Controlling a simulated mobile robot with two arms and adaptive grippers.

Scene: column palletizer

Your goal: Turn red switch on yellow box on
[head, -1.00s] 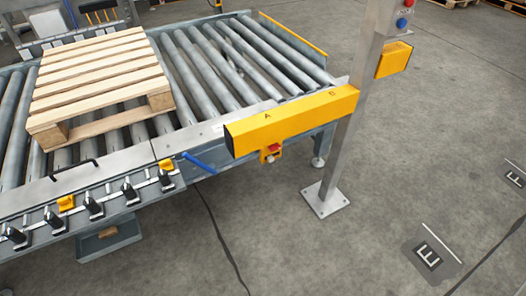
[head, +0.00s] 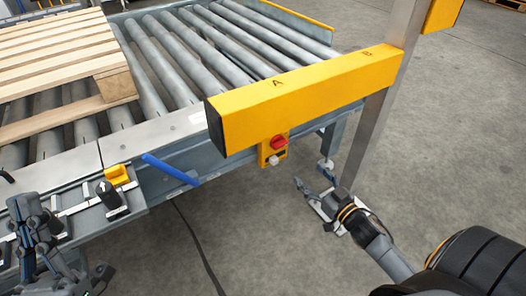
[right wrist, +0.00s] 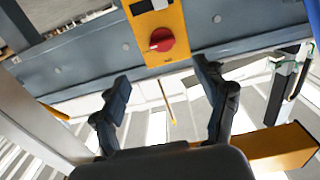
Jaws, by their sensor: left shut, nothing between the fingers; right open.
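The red switch (head: 279,141) is a round knob on a small yellow box (head: 264,153), fixed to the conveyor's side under the long yellow beam. In the right wrist view the red switch (right wrist: 162,39) sits on the yellow box (right wrist: 175,18), ahead of the fingers. My right gripper (head: 318,192) is open and empty, below and to the right of the box in the head view. In the right wrist view its fingers (right wrist: 163,76) are spread apart, and the switch shows beyond them, not touched. My left gripper (head: 30,208) is shut and empty at the lower left, far from the switch.
The long yellow beam (head: 310,92) juts out above the switch. A metal post (head: 380,130) stands right of it. A blue handle (head: 170,169) sticks out left of the box. A wooden pallet (head: 60,55) lies on the conveyor rollers. Floor in front is clear.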

